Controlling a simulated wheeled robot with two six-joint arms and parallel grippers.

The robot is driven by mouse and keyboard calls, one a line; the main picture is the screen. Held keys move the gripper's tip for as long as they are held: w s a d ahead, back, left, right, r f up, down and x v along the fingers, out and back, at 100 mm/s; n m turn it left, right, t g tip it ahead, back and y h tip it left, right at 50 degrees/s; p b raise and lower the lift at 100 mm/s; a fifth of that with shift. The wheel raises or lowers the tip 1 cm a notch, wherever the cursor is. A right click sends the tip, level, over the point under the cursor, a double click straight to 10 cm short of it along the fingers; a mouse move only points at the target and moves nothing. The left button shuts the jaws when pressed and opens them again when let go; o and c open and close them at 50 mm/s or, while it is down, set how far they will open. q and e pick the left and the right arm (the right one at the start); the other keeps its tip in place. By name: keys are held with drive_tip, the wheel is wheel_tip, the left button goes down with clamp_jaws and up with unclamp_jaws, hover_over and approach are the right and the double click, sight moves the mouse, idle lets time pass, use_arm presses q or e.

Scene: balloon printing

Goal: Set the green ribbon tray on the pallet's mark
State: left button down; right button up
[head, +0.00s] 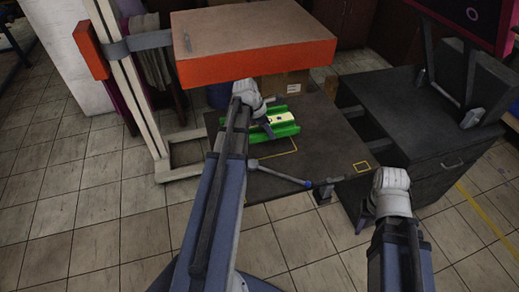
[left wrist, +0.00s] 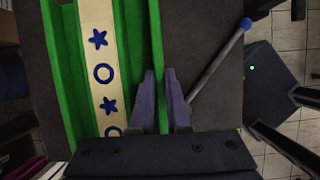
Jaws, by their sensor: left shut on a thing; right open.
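The green ribbon tray (head: 286,130) is a channel with a cream ribbon inside, printed with blue stars and rings in the left wrist view (left wrist: 72,60). My left gripper (head: 270,131) is shut on the tray's near side wall; its two fingers (left wrist: 160,90) straddle that wall in the left wrist view. The dark pallet (head: 325,140) is below the tray. A larger yellow outline (head: 296,150) shows partly beside the tray; a small yellow square (head: 362,167) lies at the pallet's right corner. I cannot tell whether the tray touches the pallet. My right gripper (head: 364,218) is open and empty.
An orange-edged slab (head: 255,65) on a post overhangs the pallet's back. A rod with a blue ball end (head: 307,184) crosses the pallet's front. A dark cabinet (head: 430,130) stands at the right. A cardboard box (head: 285,83) is behind.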

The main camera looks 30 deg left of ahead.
sight(260, 136)
use_arm(q)
drive_tip(key=shift+f+b, duration=4.95)
drive_tip(key=shift+b, duration=0.05)
drive_tip(key=shift+f, duration=0.25)
drive_tip(key=c, duration=0.9)
unclamp_jaws()
drive_tip(key=shift+r, duration=0.1)
drive_tip(key=shift+s+r+p, duration=0.15)
drive_tip(key=shift+r+p, duration=0.5)
drive_tip(key=shift+r, duration=0.15)
drive_tip(key=p+v, duration=1)
drive_tip(key=shift+s+a+r, duration=0.15)
drive_tip(key=shift+a+r, duration=0.05)
drive_tip(key=shift+r, duration=0.1)
